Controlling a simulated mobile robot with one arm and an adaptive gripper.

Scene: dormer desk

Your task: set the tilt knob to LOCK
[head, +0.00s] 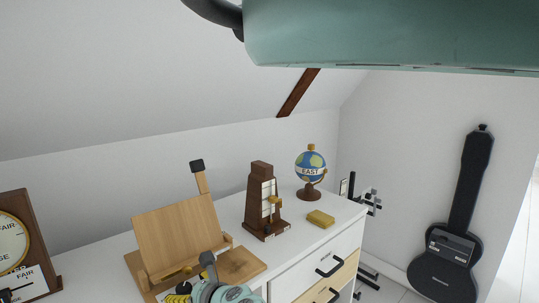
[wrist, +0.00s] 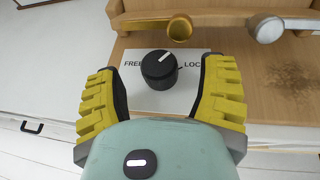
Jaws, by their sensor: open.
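The tilt knob (wrist: 158,70) is a round black knob on a white label plate (wrist: 150,98) in the wrist view. Its white pointer line points up and to the right, between FREE on the left and the partly covered LOCK lettering on the right. My gripper (wrist: 160,77) is open, with one yellow finger on each side of the knob and visible gaps to it. The wooden stand (head: 178,229) has a tilted board and a flat base; my gripper also shows at the bottom edge of the head view, over its front.
A metronome (head: 262,200), a small globe (head: 311,167) and a yellow block (head: 320,218) stand right of the stand. A clock-like wooden instrument (head: 14,240) is at left. In the wrist view, a brass end (wrist: 180,28) and a silver end (wrist: 266,28) stick out beyond the knob.

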